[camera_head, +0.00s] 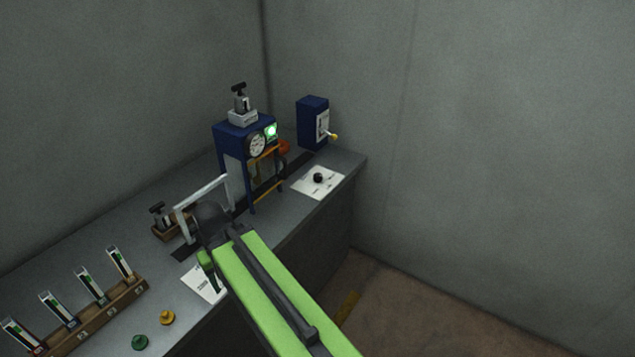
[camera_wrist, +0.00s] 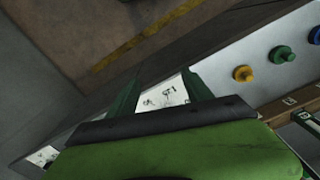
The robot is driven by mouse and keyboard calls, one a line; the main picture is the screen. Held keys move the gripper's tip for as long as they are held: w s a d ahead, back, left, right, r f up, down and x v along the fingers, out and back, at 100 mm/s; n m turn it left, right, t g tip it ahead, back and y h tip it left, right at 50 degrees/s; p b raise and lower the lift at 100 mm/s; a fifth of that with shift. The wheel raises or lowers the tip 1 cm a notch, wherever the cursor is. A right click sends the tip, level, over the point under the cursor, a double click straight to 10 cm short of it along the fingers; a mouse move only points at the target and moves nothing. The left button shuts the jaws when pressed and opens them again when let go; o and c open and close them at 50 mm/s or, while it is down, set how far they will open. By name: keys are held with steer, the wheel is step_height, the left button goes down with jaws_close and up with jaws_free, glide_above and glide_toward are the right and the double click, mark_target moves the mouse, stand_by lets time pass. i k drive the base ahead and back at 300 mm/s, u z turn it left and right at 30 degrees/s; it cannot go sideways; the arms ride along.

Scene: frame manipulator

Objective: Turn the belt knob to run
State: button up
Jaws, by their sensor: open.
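A small black knob (camera_head: 318,178) sits on a white marked plate (camera_head: 331,186) near the far right end of the bench. Its lettering is too small to read, so I cannot tell which way it points. My gripper (camera_wrist: 160,88) is open and empty. In the head view my green arm hides most of the gripper. The gripper is over the bench's front edge, nearer than the black knob and apart from it. A white printed card (camera_head: 203,284) lies below the gripper, and it also shows between the fingers in the wrist view (camera_wrist: 165,96).
A blue box (camera_head: 312,122) with a yellow-tipped lever stands at the back. A yellow button (camera_head: 167,317), a green button (camera_head: 140,342) and a wooden rack (camera_head: 95,318) are front left.

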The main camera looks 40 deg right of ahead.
mark_target(318, 177)
steer(key=z, duration=0.45)
steer(key=k, duration=1.3)
steer(key=z, duration=1.05)
steer(key=i, duration=1.4)
steer(key=u, duration=0.45)
steer(key=i, duration=0.65)
steer(key=u, duration=0.45)
